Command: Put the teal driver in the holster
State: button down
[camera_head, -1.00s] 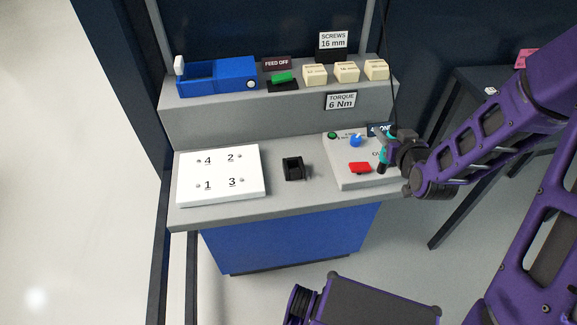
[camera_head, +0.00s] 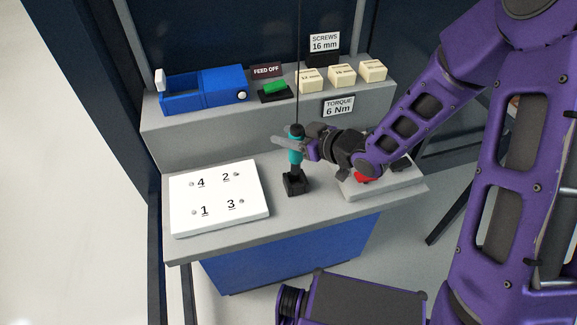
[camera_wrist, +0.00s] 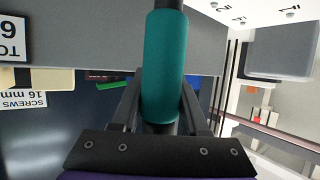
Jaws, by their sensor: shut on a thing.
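The teal driver (camera_head: 295,155) stands upright over the work surface, with a cable running up from its black top. My gripper (camera_head: 290,145) is shut on its teal body from the right. The driver's dark lower end meets the black holster (camera_head: 295,187) in the head view. I cannot tell how far it sits inside, or whether it is just above. In the wrist view the teal driver (camera_wrist: 165,65) runs between the two fingers. The holster is not visible there.
A white board (camera_head: 218,197) with numbered screw points lies left of the holster. The grey control panel (camera_head: 385,183) is at the right, partly hidden by my arm. On the shelf behind are a blue feeder (camera_head: 205,90), a green switch (camera_head: 275,87) and cream boxes (camera_head: 342,75).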

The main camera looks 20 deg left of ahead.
jog(key=shift+f+b, duration=0.45)
jog(key=shift+f, duration=2.75)
jog(key=shift+f, duration=0.1)
jog(key=shift+f+b, duration=0.2)
jog(key=shift+b, duration=0.1)
jog(key=shift+c, duration=2.1)
grip_release()
jog(key=shift+r, duration=0.1)
jog(key=shift+r, duration=0.1)
jog(key=shift+d+r+p, duration=0.15)
jog(key=shift+r+p, duration=0.05)
jog(key=shift+p, duration=0.2)
jog(key=p+v, duration=0.1)
jog(key=v, duration=1)
jog(key=shift+s+d, duration=0.25)
